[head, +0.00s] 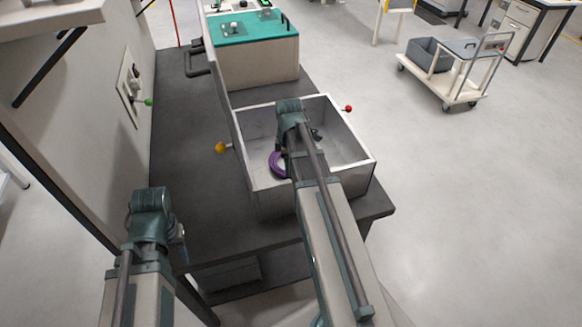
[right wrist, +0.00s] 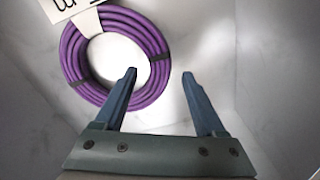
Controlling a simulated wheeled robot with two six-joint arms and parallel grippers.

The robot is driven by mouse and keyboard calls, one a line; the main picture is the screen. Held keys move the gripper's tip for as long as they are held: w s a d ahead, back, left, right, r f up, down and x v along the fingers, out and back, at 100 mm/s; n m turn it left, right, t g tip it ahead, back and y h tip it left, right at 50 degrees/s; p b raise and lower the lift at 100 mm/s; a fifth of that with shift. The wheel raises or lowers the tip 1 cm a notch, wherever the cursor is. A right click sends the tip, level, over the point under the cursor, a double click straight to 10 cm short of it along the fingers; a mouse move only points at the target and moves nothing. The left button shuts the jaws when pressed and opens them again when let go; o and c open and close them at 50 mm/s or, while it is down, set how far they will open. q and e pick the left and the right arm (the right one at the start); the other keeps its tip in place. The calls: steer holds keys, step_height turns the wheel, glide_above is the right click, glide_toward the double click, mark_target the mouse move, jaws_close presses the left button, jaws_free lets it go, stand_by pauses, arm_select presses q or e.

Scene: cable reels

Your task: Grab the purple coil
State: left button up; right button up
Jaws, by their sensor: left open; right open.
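The purple coil (head: 276,164) lies in the grey open-topped bin (head: 270,186), partly hidden by my right arm in the head view. In the right wrist view the coil (right wrist: 72,58) is a ring of purple cable with dark ties and a white tag. My right gripper (right wrist: 160,74) is open over it. One finger crosses the ring with its tip over the hole, the other is outside to the right. The ring's right side shows between them; I cannot tell the height gap. My left gripper (head: 182,247) is open, low at the left, away from the bin.
The bin stands on a dark bench (head: 185,150) beside a wall panel (head: 130,88). A teal-topped cabinet (head: 250,60) stands behind. A trolley (head: 455,80) stands on open floor at right.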

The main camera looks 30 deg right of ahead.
step_height(320, 180, down, 2)
steer(key=shift+b, duration=0.55)
steer(key=shift+r, duration=0.1)
steer(key=shift+c, duration=0.2)
jaws_close()
stand_by(0.7)
